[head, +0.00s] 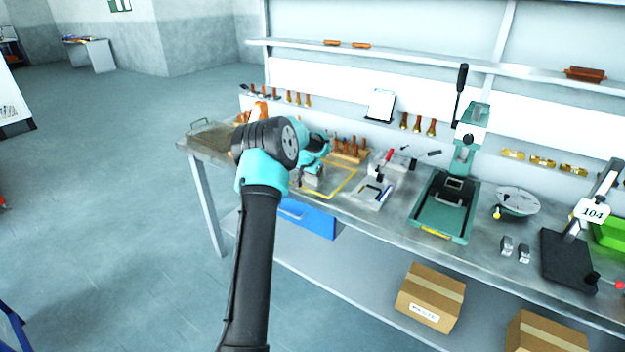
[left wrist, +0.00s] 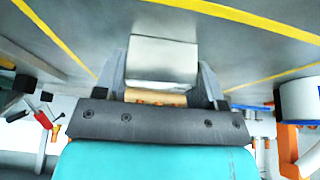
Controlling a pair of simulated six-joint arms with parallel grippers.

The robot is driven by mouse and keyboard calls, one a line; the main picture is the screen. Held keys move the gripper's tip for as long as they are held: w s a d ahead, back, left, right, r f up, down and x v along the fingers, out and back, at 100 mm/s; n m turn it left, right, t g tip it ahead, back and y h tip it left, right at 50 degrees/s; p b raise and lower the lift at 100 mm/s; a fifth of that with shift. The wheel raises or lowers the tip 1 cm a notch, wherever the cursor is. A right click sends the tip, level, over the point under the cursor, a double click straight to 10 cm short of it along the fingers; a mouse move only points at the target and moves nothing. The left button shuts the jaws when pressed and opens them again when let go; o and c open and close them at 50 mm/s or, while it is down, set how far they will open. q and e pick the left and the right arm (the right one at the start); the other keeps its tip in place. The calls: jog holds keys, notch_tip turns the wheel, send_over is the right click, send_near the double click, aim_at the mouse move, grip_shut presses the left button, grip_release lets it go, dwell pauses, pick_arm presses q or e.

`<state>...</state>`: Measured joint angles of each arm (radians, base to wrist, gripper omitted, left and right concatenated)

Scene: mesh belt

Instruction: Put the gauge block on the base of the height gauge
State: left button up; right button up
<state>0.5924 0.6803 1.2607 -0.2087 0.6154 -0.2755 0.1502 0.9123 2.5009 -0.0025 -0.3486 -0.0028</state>
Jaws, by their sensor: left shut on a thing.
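My left gripper (head: 311,180) is over the left part of the bench, by a yellow taped outline. In the left wrist view its jaws (left wrist: 162,72) are shut on a plain silvery block (left wrist: 162,56), which looks like the gauge block. In the head view the block is mostly hidden by the gripper. The height gauge stands at the far right of the bench, with a slanted column, a white display (head: 592,212) reading 104 and a flat dark base (head: 566,262). The visible base top looks bare. My right gripper is not in view.
Between my left gripper and the gauge stand a small fixture (head: 373,192), a green press (head: 443,206), a round dial plate (head: 517,201) and two small metal blocks (head: 515,250). A green bin (head: 609,233) is beside the gauge. A wooden rack (head: 350,152) stands behind my gripper.

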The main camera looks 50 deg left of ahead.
pick_arm(q)
jog(key=shift+c, duration=1)
jog(key=shift+r, duration=0.1)
jog(key=shift+r, duration=0.15)
jog(key=shift+r, duration=1.5)
jog(key=shift+s+d+r, duration=0.1)
jog(key=shift+s+d, duration=0.05)
jog(key=s+d+r, duration=0.1)
jog(key=s+d, duration=0.9)
jog(key=d, duration=0.2)
jog(key=shift+r, duration=0.2)
